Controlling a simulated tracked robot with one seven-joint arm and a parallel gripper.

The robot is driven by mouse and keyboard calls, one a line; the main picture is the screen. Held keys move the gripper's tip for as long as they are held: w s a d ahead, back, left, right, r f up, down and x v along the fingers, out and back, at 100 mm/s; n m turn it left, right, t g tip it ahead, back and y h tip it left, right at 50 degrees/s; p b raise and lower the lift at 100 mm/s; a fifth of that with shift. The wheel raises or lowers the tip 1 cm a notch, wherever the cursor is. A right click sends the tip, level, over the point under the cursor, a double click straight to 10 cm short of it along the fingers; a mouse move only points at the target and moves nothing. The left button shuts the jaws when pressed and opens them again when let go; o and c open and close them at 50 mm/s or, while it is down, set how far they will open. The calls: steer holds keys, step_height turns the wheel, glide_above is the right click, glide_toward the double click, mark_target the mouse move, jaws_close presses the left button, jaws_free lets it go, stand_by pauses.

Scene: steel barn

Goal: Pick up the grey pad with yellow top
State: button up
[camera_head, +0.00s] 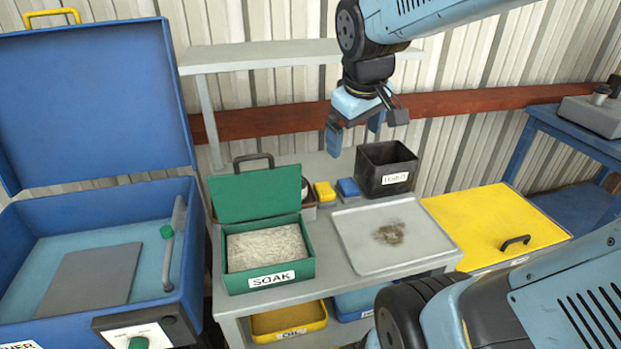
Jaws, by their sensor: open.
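A small block with a yellow top (325,192) sits at the back of the grey bench, between the green SOAK box and the black bin. It is too small to make out its lower part clearly. A similar small blue-topped block (348,187) sits just to its right. My gripper (355,135) hangs above the back of the bench, pointing down, with its blue fingers apart and nothing between them. In the picture it is above and slightly right of the yellow-topped block, clear of it.
The open green SOAK box (305,262) holds pale granular material. A grey tray (362,265) with a brown smudge lies in front of the blocks. A labelled black bin (400,183) stands right of them. A blue open-lidded machine (180,275) is left; a yellow lid (480,215) is right.

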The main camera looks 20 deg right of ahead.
steer(key=w+f+n+g, duration=0.2)
steer(key=w+f+n, duration=0.4)
steer(key=w+f, duration=0.3)
steer(key=n+g, duration=0.2)
steer(key=n, duration=0.5)
glide_above(324, 188)
steer(key=a, duration=0.1)
steer(key=shift+h, duration=0.3)
steer(key=f, duration=0.9)
steer(key=shift+s+f, duration=0.4)
steer(key=shift+w+a+f, duration=0.1)
steer(key=shift+w+f, duration=0.1)
steer(key=shift+f, duration=0.4)
steer(key=shift+w+d+f, duration=0.1)
steer(key=shift+d+f, duration=0.1)
steer(key=shift+f, duration=1)
steer(key=shift+d+f, duration=0.2)
steer(key=shift+f, duration=1)
steer(key=shift+w+d+f, duration=0.1)
steer(key=shift+d+f, duration=0.1)
steer(key=shift+f, duration=1)
steer(key=shift+s, duration=0.1)
steer(key=c, duration=0.9)
steer(key=shift+o, duration=0.2)
steer(key=shift+r, duration=0.1)
